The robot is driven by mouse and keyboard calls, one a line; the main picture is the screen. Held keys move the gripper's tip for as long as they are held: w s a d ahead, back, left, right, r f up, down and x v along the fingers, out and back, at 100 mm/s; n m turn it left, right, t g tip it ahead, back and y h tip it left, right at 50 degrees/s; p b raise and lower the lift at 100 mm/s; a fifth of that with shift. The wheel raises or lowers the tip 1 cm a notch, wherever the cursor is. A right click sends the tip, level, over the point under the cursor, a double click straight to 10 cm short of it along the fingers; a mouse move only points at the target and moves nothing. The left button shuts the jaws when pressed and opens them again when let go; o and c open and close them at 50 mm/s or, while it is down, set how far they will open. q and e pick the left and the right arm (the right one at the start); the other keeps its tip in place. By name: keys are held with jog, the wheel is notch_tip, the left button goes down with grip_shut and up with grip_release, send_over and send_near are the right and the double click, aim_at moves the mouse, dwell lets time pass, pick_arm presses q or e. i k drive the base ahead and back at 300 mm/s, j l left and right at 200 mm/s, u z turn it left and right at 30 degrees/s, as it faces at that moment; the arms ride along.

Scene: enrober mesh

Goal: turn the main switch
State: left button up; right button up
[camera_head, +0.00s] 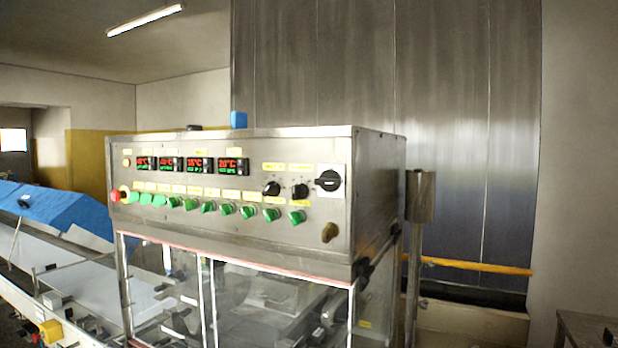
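The main switch appears to be the large black rotary knob (328,181) on a pale square plate, at the upper right of the control panel's front. Its handle looks roughly horizontal. The control panel (230,225) is a steel box facing me on top of the enrober. Two smaller black knobs (300,191) sit just left of the large one. A row of green knobs (248,212) and a red button (115,196) run along the panel. Neither of my grippers shows in this view.
Clear guard panels (270,300) stand below the control box. A conveyor (90,285) with a blue cover (60,215) extends to the left. A steel post (417,235) and a yellow rail (475,266) are right of the box. A small table (590,322) is at the lower right.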

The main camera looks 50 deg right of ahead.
aim_at(330, 180)
jog(key=z, duration=1.35)
